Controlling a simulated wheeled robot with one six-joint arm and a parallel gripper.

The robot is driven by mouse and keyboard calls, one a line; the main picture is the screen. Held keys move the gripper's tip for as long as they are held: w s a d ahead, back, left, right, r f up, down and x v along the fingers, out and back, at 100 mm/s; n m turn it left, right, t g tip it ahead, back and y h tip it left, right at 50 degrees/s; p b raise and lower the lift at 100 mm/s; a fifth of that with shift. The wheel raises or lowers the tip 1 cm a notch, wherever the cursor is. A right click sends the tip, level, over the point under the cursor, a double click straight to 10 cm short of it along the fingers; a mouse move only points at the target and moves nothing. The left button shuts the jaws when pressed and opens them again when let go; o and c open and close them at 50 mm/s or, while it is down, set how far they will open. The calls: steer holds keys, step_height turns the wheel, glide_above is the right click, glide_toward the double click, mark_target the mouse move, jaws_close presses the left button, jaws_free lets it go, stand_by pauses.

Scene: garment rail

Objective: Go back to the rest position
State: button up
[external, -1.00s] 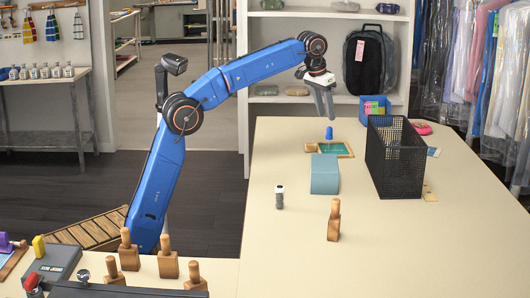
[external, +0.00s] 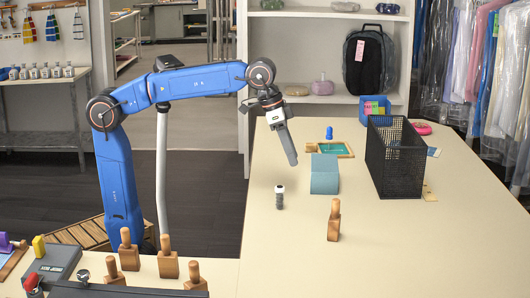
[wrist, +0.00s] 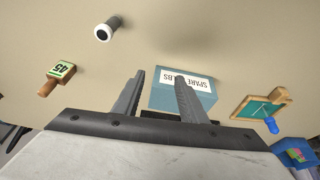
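My gripper (external: 291,160) hangs in the air above the table's left side, pointing down and slightly right. In the wrist view its two fingers (wrist: 160,97) stand apart with nothing between them, so it is open and empty. Beyond the fingers is a teal box (wrist: 184,97) with a "spare" label, partly covered by one finger. The same teal box (external: 324,174) sits on the table to the right of my gripper, apart from it.
On the table (external: 400,255) stand a black-and-white cylinder (external: 280,197), a wooden-handled stamp (external: 334,220), a black mesh basket (external: 396,158) and a green tray (external: 333,149) with a blue-handled piece. Several wooden-handled stamps (external: 167,258) line the near left edge. The front table area is clear.

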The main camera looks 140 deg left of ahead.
steer(key=d+f, duration=0.1)
steer(key=d, duration=0.3)
steer(key=d+f+m, duration=0.1)
steer(key=d, duration=0.3)
steer(key=s+d+f+m, duration=0.1)
steer(key=d, duration=0.3)
steer(key=shift+f+t+h, duration=0.3)
steer(key=shift+f+t, duration=0.1)
steer(key=s+d+f+m+h, duration=0.1)
steer(key=s+d+f+m, duration=0.2)
steer(key=s+d+f, duration=0.6)
steer(key=s+d+f+m, duration=0.3)
steer(key=s+d+f, duration=0.5)
steer(key=d+f, duration=0.6)
step_height(320, 180, down, 2)
steer(key=shift+s+f+m+t+h, duration=0.15)
steer(key=shift+s+m+t+h, duration=0.15)
steer(key=shift+s+m+h, duration=0.1)
